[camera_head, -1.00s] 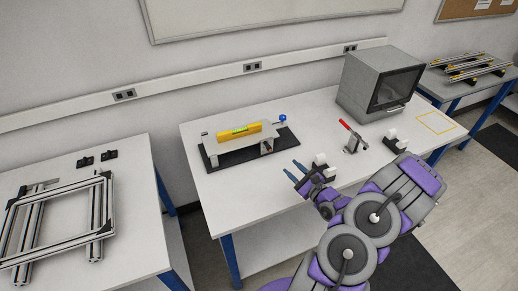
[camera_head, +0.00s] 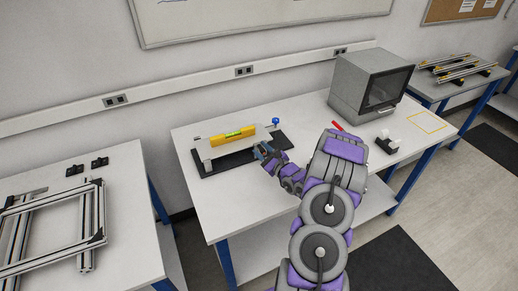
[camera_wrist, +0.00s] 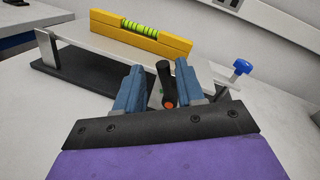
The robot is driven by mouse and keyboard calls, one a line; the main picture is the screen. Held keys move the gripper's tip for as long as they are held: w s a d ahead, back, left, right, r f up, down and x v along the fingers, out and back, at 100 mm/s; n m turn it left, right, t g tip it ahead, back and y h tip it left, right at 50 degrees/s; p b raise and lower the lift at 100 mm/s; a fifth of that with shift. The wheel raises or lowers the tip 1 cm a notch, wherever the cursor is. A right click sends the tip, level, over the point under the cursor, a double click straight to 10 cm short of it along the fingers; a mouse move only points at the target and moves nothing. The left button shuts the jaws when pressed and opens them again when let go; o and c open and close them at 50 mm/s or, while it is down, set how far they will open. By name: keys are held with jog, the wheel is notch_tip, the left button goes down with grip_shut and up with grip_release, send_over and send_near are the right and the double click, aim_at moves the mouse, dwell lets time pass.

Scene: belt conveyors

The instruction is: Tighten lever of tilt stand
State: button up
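The tilt stand has a pale grey plate (camera_head: 204,151) over a black base (camera_head: 209,168); the plate (camera_wrist: 82,53) and base (camera_wrist: 65,80) also fill the upper left of the wrist view. A yellow spirit level (camera_head: 231,137) with a green vial lies on the plate. A blue knob (camera_wrist: 241,67) sits at the stand's right end. The lever (camera_wrist: 165,82), black with an orange end, points toward the wrist camera. My gripper (camera_wrist: 158,84) is open at the stand's front right, its blue fingers on either side of the lever in the picture, with gaps visible. My arm partly hides the stand's front in the head view.
A grey box-shaped machine (camera_head: 362,88) stands at the back right. A red-handled clamp (camera_head: 337,126) is mostly hidden behind my arm. A small white roller on a black bracket (camera_head: 387,143) is near the right front. The table's left front (camera_head: 230,205) is clear.

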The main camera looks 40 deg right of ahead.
jog(key=shift+w+d, duration=0.2)
jog(key=shift+w, duration=0.65)
jog(key=shift+w+d, duration=0.2)
jog(key=shift+d, duration=0.05)
